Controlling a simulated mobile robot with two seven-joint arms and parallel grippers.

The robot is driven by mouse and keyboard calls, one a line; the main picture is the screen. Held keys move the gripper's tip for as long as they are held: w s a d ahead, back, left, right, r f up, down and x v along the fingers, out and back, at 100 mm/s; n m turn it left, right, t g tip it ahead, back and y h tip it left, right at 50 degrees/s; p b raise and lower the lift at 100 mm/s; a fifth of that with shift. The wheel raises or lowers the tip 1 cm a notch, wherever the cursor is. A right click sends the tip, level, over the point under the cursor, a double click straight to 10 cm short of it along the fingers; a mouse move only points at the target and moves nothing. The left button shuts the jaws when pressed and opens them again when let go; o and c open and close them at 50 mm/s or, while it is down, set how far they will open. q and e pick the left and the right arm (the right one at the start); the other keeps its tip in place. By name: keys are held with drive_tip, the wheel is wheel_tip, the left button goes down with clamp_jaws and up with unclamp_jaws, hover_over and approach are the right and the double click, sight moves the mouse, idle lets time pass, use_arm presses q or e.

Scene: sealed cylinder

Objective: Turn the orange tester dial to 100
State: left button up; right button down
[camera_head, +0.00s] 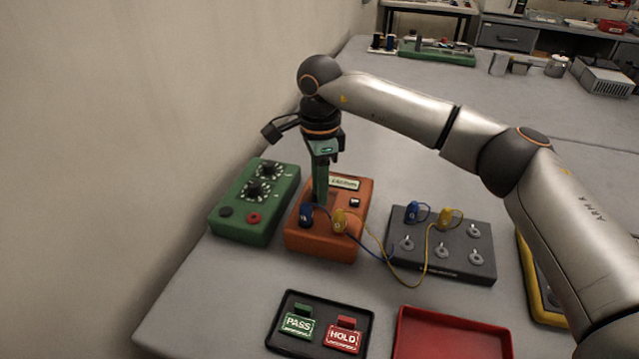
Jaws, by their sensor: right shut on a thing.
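The orange tester (318,245) stands on the table between a green box and a dark grey terminal box. My right gripper (321,192) reaches down onto the upper part of the tester from above, its fingers shut where the dial sits. The fingers hide the dial, so its setting cannot be read. A blue plug (306,214) and a yellow plug (339,221) sit in the front of the tester, with wires leading to the right. My left gripper is not in view.
The green box (243,218) with two dials is close on the left, near the wall. The dark grey terminal box (463,261) holds the other wire ends. A black tray (285,341) with PASS and HOLD tags and a red tray (450,345) lie in front.

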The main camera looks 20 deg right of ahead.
drive_tip(key=m, duration=0.4)
drive_tip(key=shift+m, duration=1.8)
drive_tip(key=c, duration=0.6)
unclamp_jaws()
wheel_tip(320, 180, up, 13)
drive_tip(key=shift+f, duration=0.2)
drive_tip(key=shift+s+f, duration=0.1)
